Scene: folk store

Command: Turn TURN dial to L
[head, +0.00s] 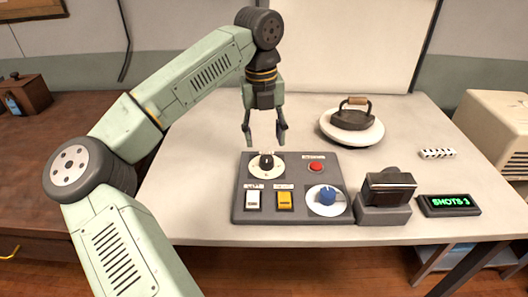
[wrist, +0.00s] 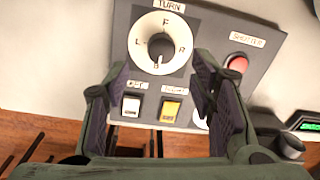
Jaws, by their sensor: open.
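The TURN dial is a white disc (head: 254,170) with a black knob (head: 267,160) at the top left of the grey control panel (head: 318,186). In the wrist view the dial (wrist: 143,33) shows F at the top, L at left and R at right. Its black knob (wrist: 161,45) appears to point down, away from F; the lower mark is hard to read. My gripper (head: 265,142) is open and empty, pointing down just above the dial. In the wrist view the fingers of my gripper (wrist: 160,68) frame the dial's lower part, apart from the knob.
The panel also has a red button (head: 316,167), a white switch (head: 253,201), a yellow switch (head: 285,201) and a blue knob (head: 328,195). A dark device (head: 388,190) and a SHOTS display (head: 450,204) stand at right. An iron (head: 353,117) sits behind.

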